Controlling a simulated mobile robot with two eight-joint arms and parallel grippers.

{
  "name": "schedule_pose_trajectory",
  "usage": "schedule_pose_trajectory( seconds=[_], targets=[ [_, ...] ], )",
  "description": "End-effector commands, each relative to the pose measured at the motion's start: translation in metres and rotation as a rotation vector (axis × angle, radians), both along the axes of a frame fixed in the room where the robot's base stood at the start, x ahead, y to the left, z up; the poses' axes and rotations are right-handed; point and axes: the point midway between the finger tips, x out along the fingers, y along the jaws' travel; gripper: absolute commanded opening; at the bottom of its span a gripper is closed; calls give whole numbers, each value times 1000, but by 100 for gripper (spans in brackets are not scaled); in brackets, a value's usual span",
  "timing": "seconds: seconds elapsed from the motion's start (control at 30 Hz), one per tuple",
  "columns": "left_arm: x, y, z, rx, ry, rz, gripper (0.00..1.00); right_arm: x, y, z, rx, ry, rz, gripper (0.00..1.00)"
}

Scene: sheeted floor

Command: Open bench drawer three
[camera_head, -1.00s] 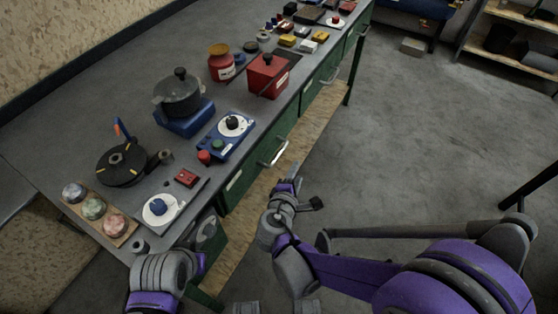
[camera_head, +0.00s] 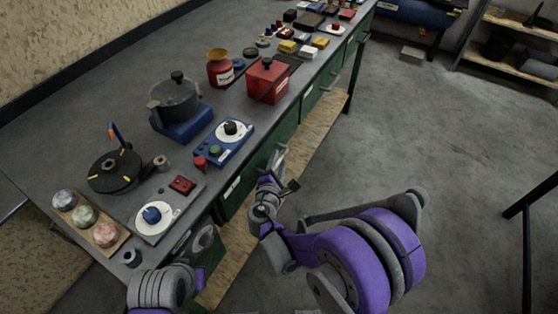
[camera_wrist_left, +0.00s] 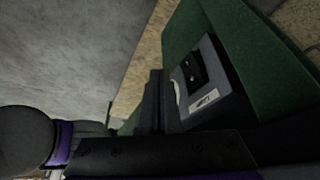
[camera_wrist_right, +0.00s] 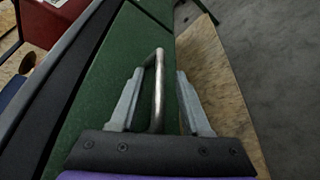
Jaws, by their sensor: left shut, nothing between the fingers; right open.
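The green drawer front (camera_head: 239,189) nearest me on the bench carries a white label too small to read, so I cannot tell its number. My right gripper (camera_head: 277,160) is at this drawer's metal bar handle, which it partly hides in the head view. In the right wrist view, the open fingers (camera_wrist_right: 160,76) stand on either side of the handle (camera_wrist_right: 158,92), with gaps showing. The drawer looks closed. My left gripper (camera_wrist_left: 157,80) is shut and empty, beside a green bench panel with a grey box on it. Its fingers are hidden in the head view.
The bench top (camera_head: 130,75) holds a pot (camera_head: 175,98), a red box (camera_head: 267,82), a blue dial unit (camera_head: 225,146) and several small items. Further drawers run along the bench. A wooden lower shelf (camera_head: 316,128) juts out below.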

Motion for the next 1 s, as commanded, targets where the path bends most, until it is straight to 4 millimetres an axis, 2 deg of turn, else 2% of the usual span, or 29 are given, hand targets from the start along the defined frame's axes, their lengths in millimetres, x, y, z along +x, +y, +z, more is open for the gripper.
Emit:
schedule_pose_trajectory(
  seconds=[0.13, 0.4, 0.67, 1.0],
  targets=[
    [0, 0, -1, 0, 0, 0, 0, 8, -2, -2, 0, 0, -1, 47],
    [0, 0, -1, 0, 0, 0, 0, 9, -2, -2, 1, 0, 0, 47],
    [0, 0, -1, 0, 0, 0, 0, 9, -2, -2, 1, 0, 0, 0],
    [0, 0, -1, 0, 0, 0, 0, 9, -2, -2, 1, 0, 0, 0]
  ],
)
